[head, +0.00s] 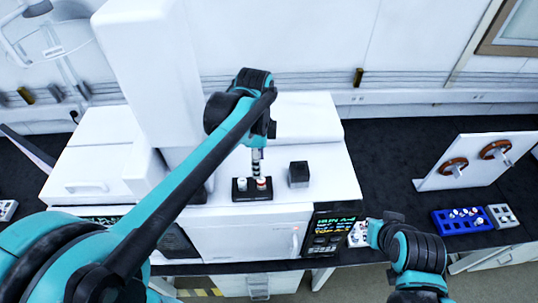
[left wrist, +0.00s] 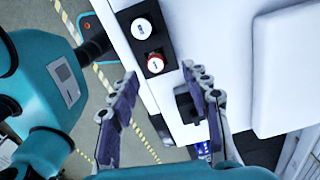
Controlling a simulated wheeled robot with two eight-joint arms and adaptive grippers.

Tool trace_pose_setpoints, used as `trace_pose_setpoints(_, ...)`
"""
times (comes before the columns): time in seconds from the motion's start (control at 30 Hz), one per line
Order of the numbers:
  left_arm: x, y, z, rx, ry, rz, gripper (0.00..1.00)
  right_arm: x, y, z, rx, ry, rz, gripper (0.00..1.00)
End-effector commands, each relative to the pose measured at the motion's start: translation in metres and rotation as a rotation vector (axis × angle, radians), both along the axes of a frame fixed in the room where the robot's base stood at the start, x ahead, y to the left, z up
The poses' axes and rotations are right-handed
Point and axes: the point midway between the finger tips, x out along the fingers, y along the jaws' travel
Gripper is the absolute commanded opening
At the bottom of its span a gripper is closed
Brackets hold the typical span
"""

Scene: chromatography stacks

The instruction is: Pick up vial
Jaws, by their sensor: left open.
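Two vials stand upright in a small black holder (head: 240,197) on top of the white instrument, one with a white cap (head: 241,183) and one with a red cap (head: 261,184). In the left wrist view the white-capped vial (left wrist: 140,28) is farther and the red-capped vial (left wrist: 155,64) is nearer. My left gripper (head: 258,165) is just above the holder. Its two fingers (left wrist: 160,76) are apart and empty, with the red cap just beyond the tips. My right gripper (head: 374,233) is low at the bench edge, too small to read.
A black block (head: 299,174) sits on the instrument right of the holder; a tall white tower (head: 150,70) rises at the left. A white rack (head: 357,236) is by my right gripper. A blue rack (head: 447,224) with vials lies at the right, below a white panel (head: 480,155).

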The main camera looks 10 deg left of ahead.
Motion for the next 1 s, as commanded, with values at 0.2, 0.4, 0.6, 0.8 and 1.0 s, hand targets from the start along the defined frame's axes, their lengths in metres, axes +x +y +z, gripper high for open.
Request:
trace_pose_setpoints(0.2,0.001,-0.001,-0.014,0.001,0.01,-0.025,0.48,-0.001,0.0,0.003,0.0,0.001,0.0,0.0)
trace_pose_setpoints(0.4,-0.001,-0.004,-0.036,0.001,0.009,-0.024,0.48,0.0,0.0,0.007,0.0,0.001,0.0,0.0)
trace_pose_setpoints(0.6,-0.003,-0.006,-0.065,0.001,0.008,-0.022,0.48,0.0,0.0,0.011,0.0,0.0,0.0,0.0)
trace_pose_setpoints(0.8,-0.003,-0.006,-0.076,0.001,0.008,-0.021,0.48,0.0,0.0,0.011,0.0,0.0,0.0,0.0)
trace_pose_setpoints(1.0,-0.003,-0.006,-0.076,0.001,0.008,-0.021,0.34,0.0,0.0,0.011,0.0,0.0,0.0,0.0)
